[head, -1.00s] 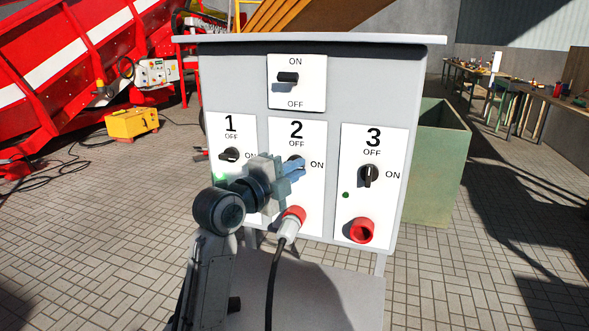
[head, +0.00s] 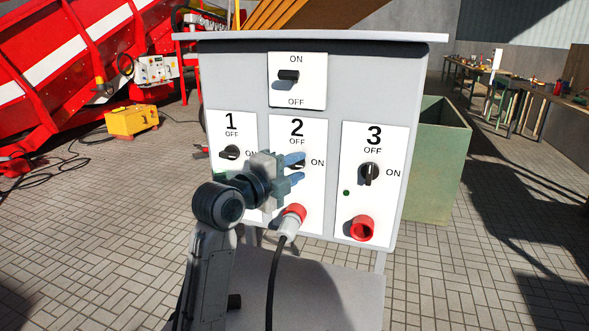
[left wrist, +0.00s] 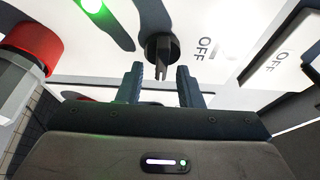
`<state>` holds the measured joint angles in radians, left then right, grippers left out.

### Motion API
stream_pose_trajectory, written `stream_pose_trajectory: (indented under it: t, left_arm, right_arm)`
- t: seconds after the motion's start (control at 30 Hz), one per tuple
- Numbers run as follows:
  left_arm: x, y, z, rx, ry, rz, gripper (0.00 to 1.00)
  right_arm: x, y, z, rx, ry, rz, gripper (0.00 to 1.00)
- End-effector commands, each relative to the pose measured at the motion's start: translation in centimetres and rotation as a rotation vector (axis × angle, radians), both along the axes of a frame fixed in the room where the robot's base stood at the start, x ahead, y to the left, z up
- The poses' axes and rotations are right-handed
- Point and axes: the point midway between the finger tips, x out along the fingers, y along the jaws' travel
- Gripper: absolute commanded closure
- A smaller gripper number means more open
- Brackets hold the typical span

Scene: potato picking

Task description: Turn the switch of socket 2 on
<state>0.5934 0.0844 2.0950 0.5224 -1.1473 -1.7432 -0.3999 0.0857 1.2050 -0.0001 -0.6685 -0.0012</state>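The socket 2 switch is a black knob (left wrist: 160,48) on the white panel marked 2 (head: 313,190). In the left wrist view its handle points down the picture, at a right angle to the direction of the OFF label. A green light (left wrist: 92,5) glows near it. In the head view my gripper mostly hides the knob. My left gripper (head: 296,169) is in front of it, its fingers (left wrist: 159,88) apart, one on each side of the handle's end, with gaps visible. My right gripper is not in view.
A plug with a cable (head: 287,228) is in the red socket below the switch. The socket 1 knob (head: 230,152), the socket 3 knob (head: 369,173) and the main switch (head: 288,76) are on the same grey box (head: 230,80). A green bin (head: 440,160) stands behind right.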

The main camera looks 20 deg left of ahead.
Motion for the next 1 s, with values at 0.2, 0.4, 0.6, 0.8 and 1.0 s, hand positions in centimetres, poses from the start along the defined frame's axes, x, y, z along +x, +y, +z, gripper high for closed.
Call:
stream_pose_trajectory:
  t: [0.2, 0.4, 0.6, 0.8, 1.0]
  left_arm:
    - [-0.2, 0.1, 0.0, 0.0, -0.001, 0.0, 0.67]
    - [-2.3, 1.2, -0.2, 0.004, -0.003, 0.002, 0.67]
    - [-5.8, 2.8, -0.1, 0.005, -0.003, 0.002, 0.67]
    - [-8.3, 3.9, -0.1, 0.003, 0.0, 0.002, 0.67]
    - [-9.5, 4.4, 0.0, 0.001, 0.0, 0.001, 0.67]
  right_arm:
    - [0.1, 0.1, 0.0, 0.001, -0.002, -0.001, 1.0]
    - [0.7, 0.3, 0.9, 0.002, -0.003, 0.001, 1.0]
    - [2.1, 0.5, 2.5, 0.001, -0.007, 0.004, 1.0]
    - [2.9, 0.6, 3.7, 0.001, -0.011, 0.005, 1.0]
    - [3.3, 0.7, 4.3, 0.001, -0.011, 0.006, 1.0]
